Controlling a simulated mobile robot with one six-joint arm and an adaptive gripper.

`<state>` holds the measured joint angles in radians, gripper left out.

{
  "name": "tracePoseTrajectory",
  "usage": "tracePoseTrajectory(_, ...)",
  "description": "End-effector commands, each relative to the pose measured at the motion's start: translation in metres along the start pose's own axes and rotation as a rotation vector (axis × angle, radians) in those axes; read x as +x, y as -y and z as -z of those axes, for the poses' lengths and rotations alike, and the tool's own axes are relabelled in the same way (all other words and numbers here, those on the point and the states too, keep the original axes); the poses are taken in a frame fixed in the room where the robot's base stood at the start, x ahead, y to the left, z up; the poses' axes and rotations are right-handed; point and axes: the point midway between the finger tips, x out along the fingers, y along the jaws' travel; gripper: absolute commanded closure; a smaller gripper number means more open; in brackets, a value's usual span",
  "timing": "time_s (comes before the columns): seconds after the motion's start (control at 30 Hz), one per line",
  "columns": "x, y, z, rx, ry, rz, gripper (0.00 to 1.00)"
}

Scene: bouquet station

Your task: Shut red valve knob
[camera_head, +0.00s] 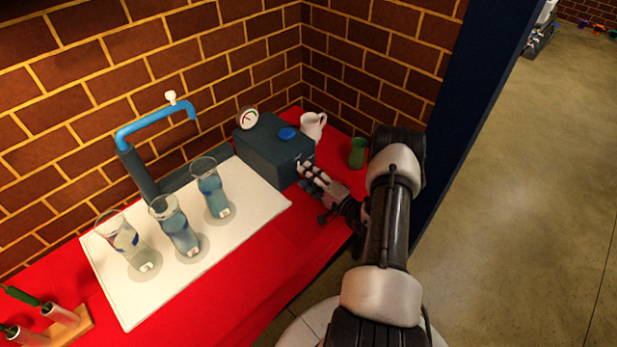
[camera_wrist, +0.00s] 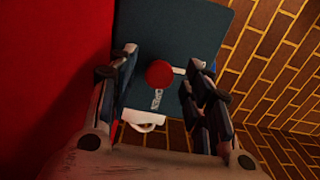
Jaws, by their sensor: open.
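The red valve knob (camera_wrist: 159,73) is a round disc on a face of the dark teal box (camera_wrist: 192,22), with a small pale label beside it. In the wrist view it lies between the two fingers of my gripper (camera_wrist: 163,62), which are spread apart with nothing held. Whether they touch the knob I cannot tell. In the head view my gripper (camera_head: 312,172) is close against the right-hand face of the box (camera_head: 268,150); the knob is hidden there.
A white mug (camera_head: 313,126) and a green cup (camera_head: 357,153) stand close behind the gripper. Brick walls close off the back.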

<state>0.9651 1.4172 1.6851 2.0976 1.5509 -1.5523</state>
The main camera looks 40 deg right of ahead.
Motion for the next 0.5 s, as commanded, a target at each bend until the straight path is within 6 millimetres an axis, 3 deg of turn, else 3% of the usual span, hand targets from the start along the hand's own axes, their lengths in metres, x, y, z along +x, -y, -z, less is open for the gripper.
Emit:
tracePoseTrajectory(0.27,-0.003,0.000,0.001,0.001,-0.002,0.000,0.54)
tracePoseTrajectory(0.5,-0.041,0.000,0.002,0.003,-0.007,-0.001,0.54)
